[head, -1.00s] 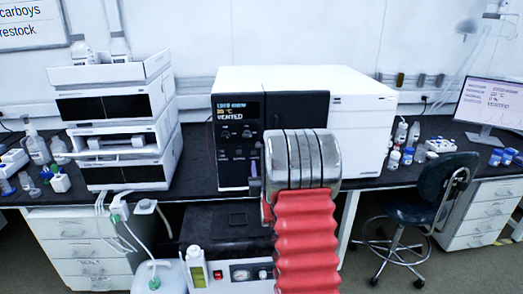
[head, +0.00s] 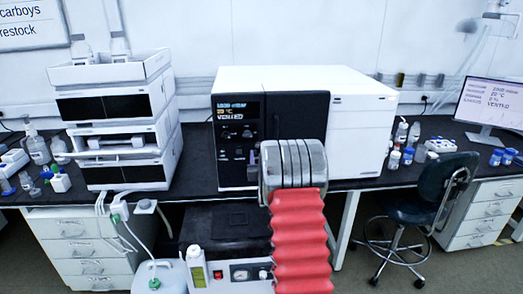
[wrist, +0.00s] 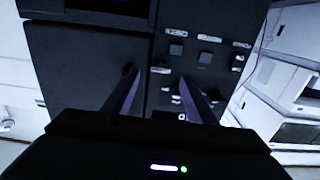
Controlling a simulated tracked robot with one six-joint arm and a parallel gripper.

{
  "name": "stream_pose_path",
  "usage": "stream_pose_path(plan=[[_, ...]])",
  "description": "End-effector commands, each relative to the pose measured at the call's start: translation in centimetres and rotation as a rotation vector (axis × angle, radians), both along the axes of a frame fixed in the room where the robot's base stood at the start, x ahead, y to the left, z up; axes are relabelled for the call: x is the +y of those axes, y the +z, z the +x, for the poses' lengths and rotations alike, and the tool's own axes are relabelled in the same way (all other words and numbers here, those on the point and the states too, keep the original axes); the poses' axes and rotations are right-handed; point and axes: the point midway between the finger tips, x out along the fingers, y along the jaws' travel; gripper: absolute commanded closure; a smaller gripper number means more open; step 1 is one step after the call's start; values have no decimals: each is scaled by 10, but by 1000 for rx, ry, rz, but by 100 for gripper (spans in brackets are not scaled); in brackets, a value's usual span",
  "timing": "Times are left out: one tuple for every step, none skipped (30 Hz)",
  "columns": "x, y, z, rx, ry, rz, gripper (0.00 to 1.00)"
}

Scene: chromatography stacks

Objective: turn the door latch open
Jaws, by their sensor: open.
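The instrument's black door (head: 298,112) is closed on its front, right of the control panel (head: 237,135). In the wrist view the door (wrist: 80,62) fills the left and the control panel (wrist: 205,75) is at the right. A small dark knob-like part (wrist: 128,70), possibly the latch, sits at the door's edge beside the left fingertip; contact cannot be told. My gripper (wrist: 158,90) is open, its two fingers pointing at the seam between door and panel, with nothing seen between them. In the head view my arm hides most of the gripper and the door's lower part.
A stack of white modules (head: 122,150) stands on the bench left of the instrument. Small bottles (head: 408,155) and a monitor (head: 492,98) are at the right. A black box (head: 225,222) and white bottle (head: 197,265) are below; a chair (head: 425,195) stands front right.

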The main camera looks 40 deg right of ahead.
Motion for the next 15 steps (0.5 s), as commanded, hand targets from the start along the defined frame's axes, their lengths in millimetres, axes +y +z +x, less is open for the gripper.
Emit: stream_pose_path(plan=[[-4, 0, 5, -2, 0, -1, 48], [-6, 0, 8, -2, 0, -1, 48], [-8, -1, 12, -1, 0, -1, 48], [-10, 0, 15, -1, 0, -1, 48], [-12, 0, 18, -2, 0, -1, 48], [-15, 0, 21, -2, 0, -1, 48], [-17, 0, 24, -1, 0, -1, 48], [-19, -1, 27, 0, 0, 0, 48], [-21, 0, 31, -2, 0, -1, 48], [-23, 0, 33, -1, 0, -1, 48], [-24, 0, 35, -2, 0, -1, 48], [-26, 0, 38, -1, 0, -1, 48], [-27, 0, 40, 0, 0, 0, 48], [-29, 0, 41, -1, 0, -1, 48], [-30, 0, 43, -1, 0, -1, 48]])
